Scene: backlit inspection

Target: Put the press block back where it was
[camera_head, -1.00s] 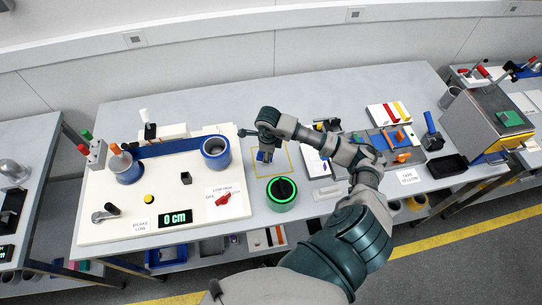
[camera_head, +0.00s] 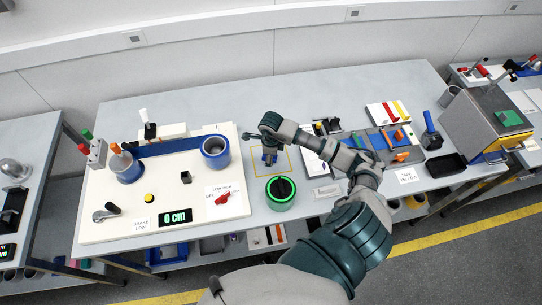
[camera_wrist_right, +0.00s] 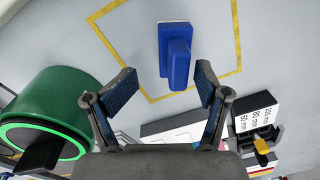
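The blue press block (camera_wrist_right: 178,58) stands inside a yellow outlined square on the bench. It has a wide lower part and a narrower raised part. My right gripper (camera_wrist_right: 166,82) is open, with one finger on each side of the block's near end in the picture. Neither finger visibly touches the block, and I cannot tell the height gap. In the head view the block (camera_head: 269,158) shows small below my right gripper (camera_head: 269,146), partly hidden by it. My left gripper is not in view.
A green cylinder with a black top (camera_head: 281,192) stands close to the square and close to my right gripper's left finger in the wrist view. A white board (camera_head: 110,190) with blue cylinders and a "0 cm" display (camera_head: 175,219) lies to the left. Trays and tools crowd the right.

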